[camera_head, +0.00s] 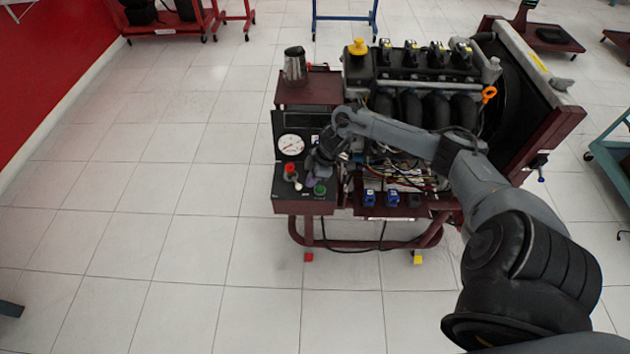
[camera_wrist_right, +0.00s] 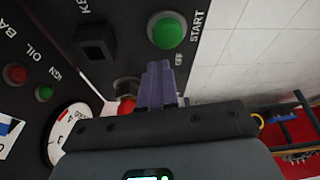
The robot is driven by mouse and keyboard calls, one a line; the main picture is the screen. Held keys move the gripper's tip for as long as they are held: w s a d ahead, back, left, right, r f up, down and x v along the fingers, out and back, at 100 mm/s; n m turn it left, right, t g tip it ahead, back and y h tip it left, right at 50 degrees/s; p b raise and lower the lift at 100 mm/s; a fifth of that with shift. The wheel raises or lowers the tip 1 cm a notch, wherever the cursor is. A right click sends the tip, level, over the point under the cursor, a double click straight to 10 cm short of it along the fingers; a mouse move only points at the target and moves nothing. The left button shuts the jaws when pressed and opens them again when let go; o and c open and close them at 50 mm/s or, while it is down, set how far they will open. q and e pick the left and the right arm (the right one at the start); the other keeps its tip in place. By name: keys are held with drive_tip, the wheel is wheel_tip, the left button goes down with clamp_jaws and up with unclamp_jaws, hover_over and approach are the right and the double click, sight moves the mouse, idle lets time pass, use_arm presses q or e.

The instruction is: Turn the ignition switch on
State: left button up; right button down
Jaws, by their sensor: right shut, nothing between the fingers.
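I cannot tell for certain which part is the ignition switch; some of the panel near an "OFF" label is hidden by my fingers. My right gripper (camera_head: 315,176) is over the panel, its purple fingers (camera_wrist_right: 160,75) shut together and empty. Contact with the panel cannot be told. My left gripper is not in view.
A round white gauge (camera_head: 291,145) stands behind the panel. The engine (camera_head: 425,85) fills the trainer's middle. Wires and blue connectors (camera_head: 391,198) lie right of the panel. The tiled floor at left is clear.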

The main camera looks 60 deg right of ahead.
drive_tip(key=shift+w+a, duration=0.45)
drive_tip(key=shift+w, duration=0.15)
drive_tip(key=shift+s+d, duration=0.2)
drive_tip(key=shift+s, duration=0.15)
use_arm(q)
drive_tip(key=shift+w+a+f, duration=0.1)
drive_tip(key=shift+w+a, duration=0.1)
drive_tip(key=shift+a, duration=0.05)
use_arm(e)
drive_tip(key=shift+w+a, duration=0.1)
drive_tip(key=shift+a+r+p, duration=0.1)
drive_tip(key=shift+p, duration=0.5)
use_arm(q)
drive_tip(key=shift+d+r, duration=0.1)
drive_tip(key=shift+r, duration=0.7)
use_arm(e)
drive_tip(key=shift+a+m, duration=0.1)
drive_tip(key=shift+m, duration=0.2)
use_arm(q)
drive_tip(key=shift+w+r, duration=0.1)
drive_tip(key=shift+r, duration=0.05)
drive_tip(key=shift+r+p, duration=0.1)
drive_tip(key=shift+p, duration=0.3)
